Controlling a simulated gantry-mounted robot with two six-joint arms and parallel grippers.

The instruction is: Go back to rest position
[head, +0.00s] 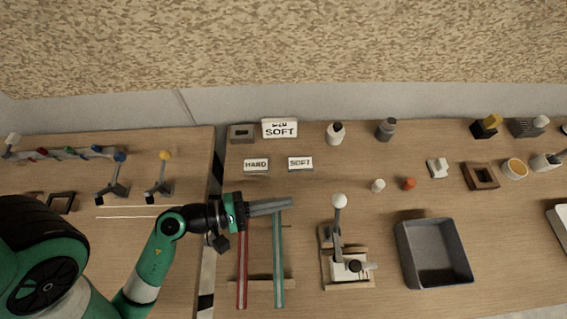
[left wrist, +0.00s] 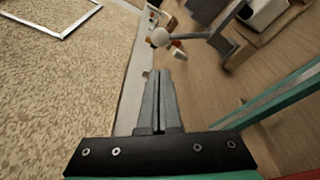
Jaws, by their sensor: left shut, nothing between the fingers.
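My left gripper (head: 270,206) is shut and empty. It is above the left part of the right-hand wooden table, over the upper ends of a red bar (head: 242,268) and a teal bar (head: 278,262). Its shut fingers (left wrist: 158,100) also show in the left wrist view, with nothing between them. My left arm comes in from the lower left across the gap between the tables. My right gripper is in neither view.
A lever device with a white ball knob (head: 339,200) stands right of the gripper. A grey bin (head: 402,255) is further right. HARD (head: 256,165) and SOFT (head: 300,163) signs stand behind. Stands with coloured balls (head: 165,156) are on the left table.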

